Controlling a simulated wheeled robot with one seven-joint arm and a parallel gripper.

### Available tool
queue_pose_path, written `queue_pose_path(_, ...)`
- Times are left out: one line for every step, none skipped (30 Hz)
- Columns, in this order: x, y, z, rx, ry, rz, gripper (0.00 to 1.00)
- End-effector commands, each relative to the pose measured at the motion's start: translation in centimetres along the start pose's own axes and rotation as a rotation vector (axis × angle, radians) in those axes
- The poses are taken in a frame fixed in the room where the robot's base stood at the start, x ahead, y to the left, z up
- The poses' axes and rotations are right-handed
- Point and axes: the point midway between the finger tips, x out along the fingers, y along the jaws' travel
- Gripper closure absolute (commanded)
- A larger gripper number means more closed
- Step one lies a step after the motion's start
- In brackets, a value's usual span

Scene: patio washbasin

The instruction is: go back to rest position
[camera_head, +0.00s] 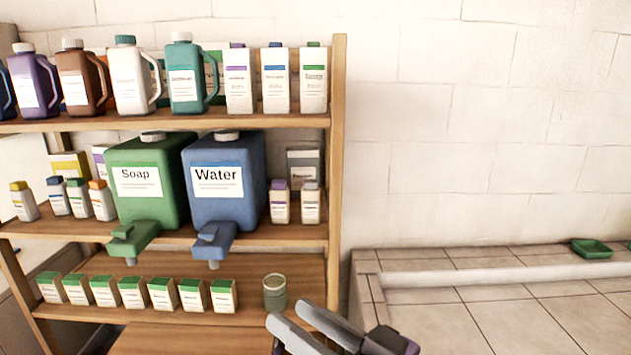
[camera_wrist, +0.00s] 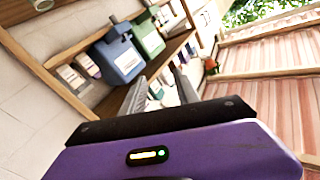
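My gripper (camera_head: 308,330) shows at the bottom of the head view, in front of the shelf's lower right end. Its two grey fingers are apart with nothing seen between them. In the wrist view my gripper (camera_wrist: 160,88) also has its fingers spread, pointing toward the shelf, and no object is held. A small greenish cup or jar (camera_head: 275,292) stands on the lower shelf just behind the fingers, apart from them as far as I can tell.
The wooden shelf (camera_head: 338,190) holds a green Soap dispenser (camera_head: 160,215), a blue Water dispenser (camera_head: 250,215), bottles above and several small boxes (camera_head: 134,292) below. At right, a tiled ledge (camera_head: 470,320) carries a green dish (camera_head: 591,249). The space before the white wall is free.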

Motion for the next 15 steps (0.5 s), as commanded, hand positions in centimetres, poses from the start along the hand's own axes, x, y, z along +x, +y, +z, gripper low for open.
queue_pose_path(-0.4, 0.6, 1.2, 0.052, 0.034, 0.044, 0.63)
queue_pose_path(-0.8, 1.1, 1.7, 0.074, 0.055, 0.074, 0.63)
queue_pose_path(-1.3, 1.7, 2.4, 0.103, 0.081, 0.113, 0.63)
queue_pose_path(-1.7, 2.2, 3.0, 0.124, 0.098, 0.143, 0.63)
queue_pose_path(-2.2, 2.7, 3.7, 0.144, 0.113, 0.174, 0.63)
queue_pose_path(-2.9, 3.2, 4.6, 0.169, 0.131, 0.216, 0.63)
queue_pose_path(-3.5, 3.7, 5.4, 0.185, 0.142, 0.248, 0.63)
queue_pose_path(-4.1, 4.0, 6.1, 0.199, 0.153, 0.279, 0.63)
queue_pose_path(-4.9, 4.5, 7.1, 0.215, 0.164, 0.317, 0.63)
queue_pose_path(-5.6, 4.8, 7.8, 0.224, 0.170, 0.347, 0.63)
queue_pose_path(-6.2, 5.0, 8.5, 0.233, 0.176, 0.372, 0.63)
queue_pose_path(-7.0, 5.3, 9.4, 0.242, 0.182, 0.408, 0.63)
queue_pose_path(-7.7, 5.5, 10.2, 0.248, 0.184, 0.434, 0.63)
queue_pose_path(-8.4, 5.6, 10.9, 0.254, 0.185, 0.458, 0.63)
queue_pose_path(-9.3, 5.8, 11.9, 0.260, 0.186, 0.493, 0.63)
